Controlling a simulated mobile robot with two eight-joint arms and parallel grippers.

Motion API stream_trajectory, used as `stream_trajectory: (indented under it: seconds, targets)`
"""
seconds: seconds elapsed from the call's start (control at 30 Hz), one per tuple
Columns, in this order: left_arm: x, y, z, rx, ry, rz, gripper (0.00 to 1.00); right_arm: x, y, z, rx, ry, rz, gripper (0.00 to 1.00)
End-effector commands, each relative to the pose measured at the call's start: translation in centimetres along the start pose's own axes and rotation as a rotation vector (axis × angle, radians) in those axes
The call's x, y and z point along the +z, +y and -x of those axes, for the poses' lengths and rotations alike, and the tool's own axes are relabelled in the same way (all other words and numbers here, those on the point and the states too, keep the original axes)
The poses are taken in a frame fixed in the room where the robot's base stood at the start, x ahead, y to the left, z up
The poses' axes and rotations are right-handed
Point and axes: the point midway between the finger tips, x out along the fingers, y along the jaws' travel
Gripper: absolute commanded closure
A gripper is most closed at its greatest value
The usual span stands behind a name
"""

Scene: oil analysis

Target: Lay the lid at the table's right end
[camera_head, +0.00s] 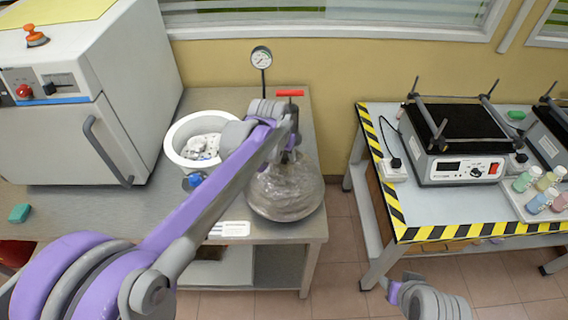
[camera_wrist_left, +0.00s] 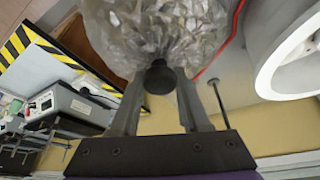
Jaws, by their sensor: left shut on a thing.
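The lid (camera_head: 285,192) is a clear, glassy dome at the right end of the grey table (camera_head: 262,258), to the right of the white round chamber (camera_head: 171,150). My left gripper (camera_head: 289,157) is above it. The left wrist view shows the gripper (camera_wrist_left: 160,88) shut on the lid's black knob (camera_wrist_left: 160,76), with the dome (camera_wrist_left: 158,32) beyond the fingers. I cannot tell whether the lid's rim touches the tabletop. Part of my right arm shows at the bottom right of the head view; its finger opening is unclear.
The chamber is open, with small items inside. A pressure gauge (camera_head: 261,57) and a red-handled valve (camera_head: 290,93) stand behind. A large white oven (camera_head: 70,120) fills the left. Across a floor gap, a striped table (camera_head: 430,210) holds a black-topped device (camera_head: 458,150) and bottles.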

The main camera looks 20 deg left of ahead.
Motion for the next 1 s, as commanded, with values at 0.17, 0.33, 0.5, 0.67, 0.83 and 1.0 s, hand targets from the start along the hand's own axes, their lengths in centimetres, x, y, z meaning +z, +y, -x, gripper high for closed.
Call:
stream_trajectory:
  seconds: [0.17, 0.33, 0.5, 0.67, 0.83, 1.0]
  targets:
    - [0.9, 0.0, -2.3, 0.000, 0.001, 0.000, 1.00, 0.1, 0.0, -0.1, 0.000, -0.001, 0.000, 0.50]
    - [1.3, 0.0, -3.2, 0.000, 0.001, 0.000, 1.00, 0.2, 0.0, -0.2, 0.000, -0.002, 0.000, 0.50]
    - [1.3, 0.0, -3.1, 0.000, 0.001, 0.000, 1.00, 0.2, 0.0, -0.1, 0.000, -0.002, 0.000, 0.50]
    - [1.5, 0.0, -3.5, 0.000, 0.000, 0.000, 1.00, 0.4, 0.0, -0.4, 0.000, -0.004, 0.000, 0.50]
    - [1.4, 0.0, -3.4, 0.000, 0.000, 0.000, 0.24, 0.3, 0.0, -0.3, 0.000, -0.003, 0.000, 0.50]
    - [1.4, 0.0, -3.4, 0.000, 0.000, 0.000, 0.24, 0.3, 0.0, -0.3, 0.000, -0.003, 0.000, 0.50]
